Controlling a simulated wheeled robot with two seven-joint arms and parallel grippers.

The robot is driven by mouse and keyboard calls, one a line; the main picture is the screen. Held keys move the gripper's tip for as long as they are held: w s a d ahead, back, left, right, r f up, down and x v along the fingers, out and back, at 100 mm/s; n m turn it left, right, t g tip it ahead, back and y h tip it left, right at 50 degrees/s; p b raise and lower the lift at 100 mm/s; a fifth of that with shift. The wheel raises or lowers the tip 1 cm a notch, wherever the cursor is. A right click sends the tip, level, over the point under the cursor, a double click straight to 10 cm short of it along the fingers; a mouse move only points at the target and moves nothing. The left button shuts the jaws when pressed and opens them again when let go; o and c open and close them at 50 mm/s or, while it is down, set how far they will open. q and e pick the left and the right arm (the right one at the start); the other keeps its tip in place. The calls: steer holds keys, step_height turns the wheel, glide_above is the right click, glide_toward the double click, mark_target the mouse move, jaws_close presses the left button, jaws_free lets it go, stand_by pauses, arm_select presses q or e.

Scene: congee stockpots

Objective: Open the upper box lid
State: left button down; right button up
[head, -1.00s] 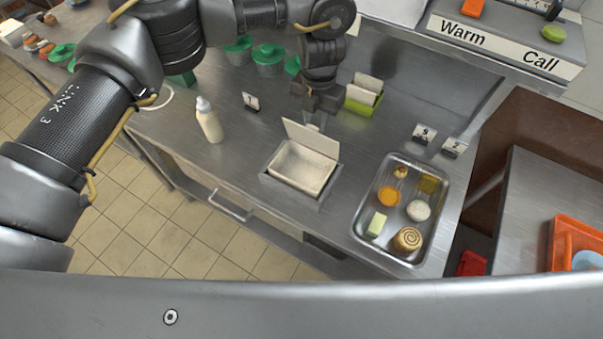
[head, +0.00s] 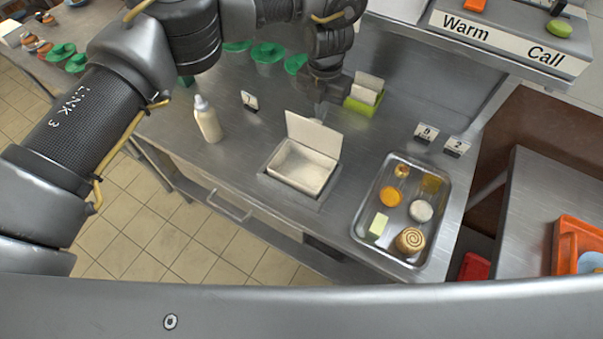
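A white box (head: 299,172) sits in a square metal recess in the counter in the head view. Its lid (head: 314,136) stands raised along the far edge, and the pale inside of the box shows. My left gripper (head: 321,108) points down just behind the lid's upper edge. Its fingertips are small and partly hidden by the lid, so I cannot tell whether they touch it or how far apart they are. My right gripper is out of view.
A metal tray (head: 357,229) with several foods lies right of the box. A white bottle (head: 208,121) stands to the left. A green holder with cards (head: 361,105) is close to the right of my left gripper. Small number signs (head: 426,133) stand behind the tray.

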arm_select(q)
steer(key=shift+w, duration=0.15)
steer(key=shift+w+d+b, duration=0.3)
steer(key=shift+w+d, duration=0.05)
steer(key=shift+w, duration=0.05)
steer(key=shift+w+d+f, duration=0.1)
steer(key=shift+w+d, duration=0.15)
steer(key=shift+w, duration=0.25)
steer(key=c, duration=2.2)
jaws_free()
steer(key=c, duration=1.1)
jaws_free()
